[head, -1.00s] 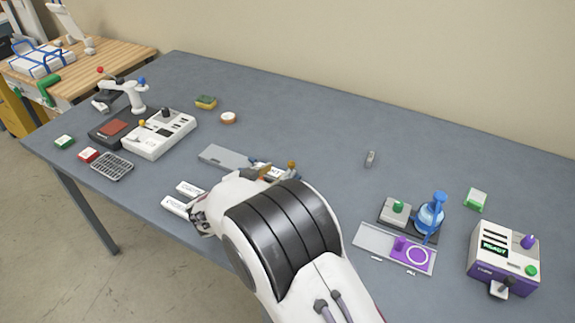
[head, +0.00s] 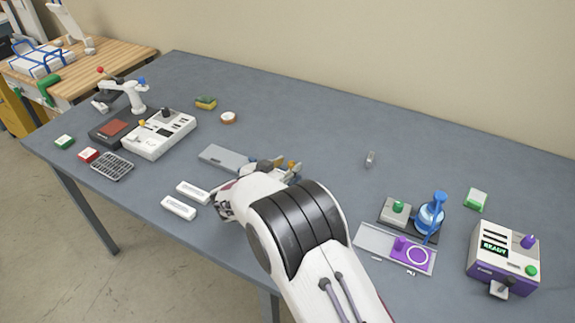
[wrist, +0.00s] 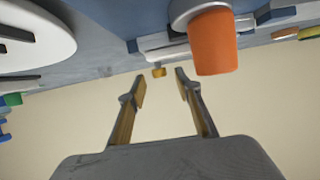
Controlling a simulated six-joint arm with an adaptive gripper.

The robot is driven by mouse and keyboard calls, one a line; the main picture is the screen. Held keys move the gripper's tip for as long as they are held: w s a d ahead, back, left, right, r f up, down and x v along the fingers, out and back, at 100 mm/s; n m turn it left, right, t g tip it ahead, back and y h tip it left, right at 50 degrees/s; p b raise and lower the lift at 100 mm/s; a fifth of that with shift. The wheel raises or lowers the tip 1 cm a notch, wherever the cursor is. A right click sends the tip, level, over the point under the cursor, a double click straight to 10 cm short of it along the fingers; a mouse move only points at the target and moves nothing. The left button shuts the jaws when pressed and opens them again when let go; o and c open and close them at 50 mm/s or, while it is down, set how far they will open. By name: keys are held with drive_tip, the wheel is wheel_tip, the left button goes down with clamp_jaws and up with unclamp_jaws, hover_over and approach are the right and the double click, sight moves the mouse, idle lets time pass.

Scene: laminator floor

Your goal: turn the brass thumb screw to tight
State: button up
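A small brass-coloured piece, which looks like the thumb screw (wrist: 159,72), shows in the wrist view beyond and between my fingertips. My gripper (wrist: 159,84) is open, with a finger on each side of the line to it and nothing between the pads. A larger orange cylinder (wrist: 213,42) with a pale collar is close to the right finger in that view. In the head view a small brass-orange spot (head: 292,166) shows just past my wrist; my arm hides most of the fixture there, and I cannot tell how tight the screw is.
A grey plate (head: 222,156) lies left of my wrist, with two white bars (head: 179,208) nearer the front edge. A purple-marked tray (head: 372,243), a blue-topped device (head: 432,216) and a READY box (head: 503,258) stand to the right.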

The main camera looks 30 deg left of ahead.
drive_tip(key=shift+w+f, duration=0.15)
drive_tip(key=shift+w, duration=0.15)
clamp_jaws()
drive_tip(key=shift+w+a+r+m+g+h, duration=0.1)
drive_tip(key=shift+a+m+h, duration=0.05)
drive_tip(key=shift+m+h, duration=0.45)
drive_tip(key=shift+w+a+r+m+g+h, duration=0.1)
drive_tip(key=shift+w+m+h, duration=0.05)
drive_tip(key=shift+m+h, duration=0.5)
drive_tip(key=shift+w+a+r+m+g+h, duration=0.15)
drive_tip(key=shift+m+h, duration=0.3)
drive_tip(key=shift+h, duration=0.3)
drive_tip(key=shift+s+f+m+h, duration=0.1)
drive_tip(key=shift+m+h, duration=0.4)
drive_tip(key=shift+h, duration=0.1)
drive_tip(key=shift+s+f, duration=0.1)
drive_tip(key=shift+f, duration=0.05)
unclamp_jaws()
drive_tip(key=shift+f, duration=0.1)
